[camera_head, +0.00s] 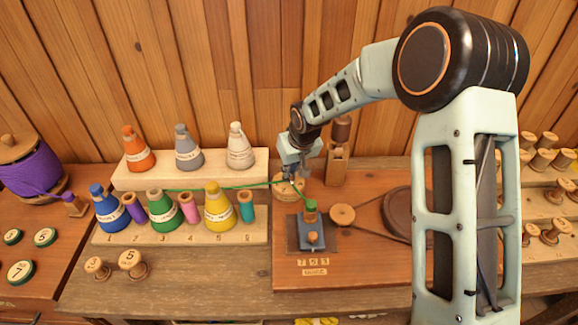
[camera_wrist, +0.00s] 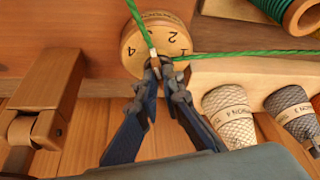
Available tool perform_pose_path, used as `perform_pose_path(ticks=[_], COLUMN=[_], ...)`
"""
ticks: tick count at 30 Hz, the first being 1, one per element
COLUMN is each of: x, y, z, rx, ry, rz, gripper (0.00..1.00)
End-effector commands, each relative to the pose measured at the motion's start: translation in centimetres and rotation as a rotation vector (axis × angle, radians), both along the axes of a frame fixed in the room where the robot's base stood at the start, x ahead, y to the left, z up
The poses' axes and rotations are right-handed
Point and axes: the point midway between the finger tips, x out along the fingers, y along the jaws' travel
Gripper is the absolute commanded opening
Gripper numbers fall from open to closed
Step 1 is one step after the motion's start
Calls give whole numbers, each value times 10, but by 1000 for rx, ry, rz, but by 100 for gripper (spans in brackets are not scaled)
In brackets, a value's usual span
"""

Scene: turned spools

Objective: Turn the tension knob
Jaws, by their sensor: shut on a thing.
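The tension knob (camera_head: 286,190) is a round wooden dial on the machine board. In the wrist view its face (camera_wrist: 170,42) carries dark numbers, with 2 and 4 readable, and a light upright bar stands at its edge. My gripper (camera_head: 294,174) comes down onto the knob from above. In the wrist view my gripper's fingertips (camera_wrist: 154,66) are closed together at the knob's bar, which hides part of the dial. Green thread (camera_head: 235,186) runs from the green cone (camera_head: 161,206) to the knob, and it also crosses the wrist view (camera_wrist: 240,54).
A wooden post (camera_head: 337,155) stands close behind right of the knob. A pulley (camera_head: 342,215) and dark wheel (camera_head: 397,210) lie to the right. Cones on stepped racks (camera_head: 105,233) fill the left.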

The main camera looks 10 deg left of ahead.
Motion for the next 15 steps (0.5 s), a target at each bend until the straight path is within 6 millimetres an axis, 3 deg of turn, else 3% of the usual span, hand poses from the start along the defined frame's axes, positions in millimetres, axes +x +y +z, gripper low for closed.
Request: perform_pose_path(ticks=[15], x=[4], y=[-4], z=[1], rx=[3], ry=[3], rz=[487], gripper=[0])
